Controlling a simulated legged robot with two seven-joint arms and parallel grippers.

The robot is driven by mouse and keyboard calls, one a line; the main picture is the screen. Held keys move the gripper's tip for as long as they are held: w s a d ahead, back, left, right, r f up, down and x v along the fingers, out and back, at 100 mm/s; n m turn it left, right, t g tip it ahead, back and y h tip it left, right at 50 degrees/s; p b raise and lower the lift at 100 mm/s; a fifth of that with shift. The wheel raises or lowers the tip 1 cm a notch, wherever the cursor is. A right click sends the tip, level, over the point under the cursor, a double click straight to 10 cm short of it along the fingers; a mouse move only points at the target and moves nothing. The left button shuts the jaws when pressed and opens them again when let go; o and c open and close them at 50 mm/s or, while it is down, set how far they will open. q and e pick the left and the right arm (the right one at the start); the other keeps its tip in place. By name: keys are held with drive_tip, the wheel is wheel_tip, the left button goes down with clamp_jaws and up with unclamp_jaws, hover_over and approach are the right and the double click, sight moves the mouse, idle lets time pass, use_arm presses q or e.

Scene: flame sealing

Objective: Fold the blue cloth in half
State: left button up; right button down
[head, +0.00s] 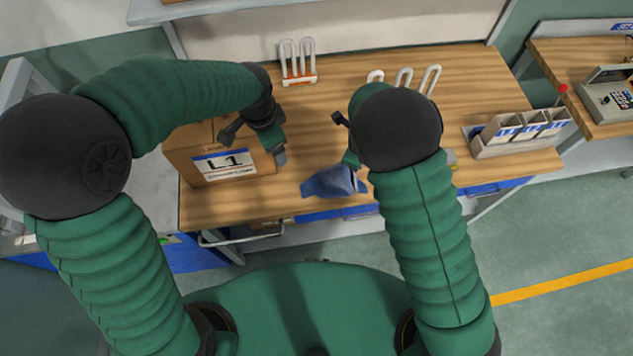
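The blue cloth (328,184) lies near the front edge of the wooden table. Its right part is bunched and raised, with a darker fold, while its left part is flatter. My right gripper (350,160) points down at the raised part and appears to touch it. My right arm hides much of this gripper, so its grip on the cloth is unclear. My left gripper (280,155) is beside the box, up and to the left of the cloth and apart from it. Its fingers are too small to tell whether they are open.
A white looped rack (298,66) and more white loops (430,80) stand at the back. A grey divided holder (518,133) is at the right. The table's middle (325,115) is clear.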

drive_tip(key=shift+w+f, duration=0.1)
drive_tip(key=shift+w, duration=0.05)
drive_tip(key=c, duration=1.9)
unclamp_jaws()
drive_tip(key=o, duration=0.3)
drive_tip(key=o, duration=1.3)
drive_tip(key=p+v, duration=0.5)
drive_tip(key=shift+r+p, duration=0.3)
drive_tip(key=shift+r, duration=0.1)
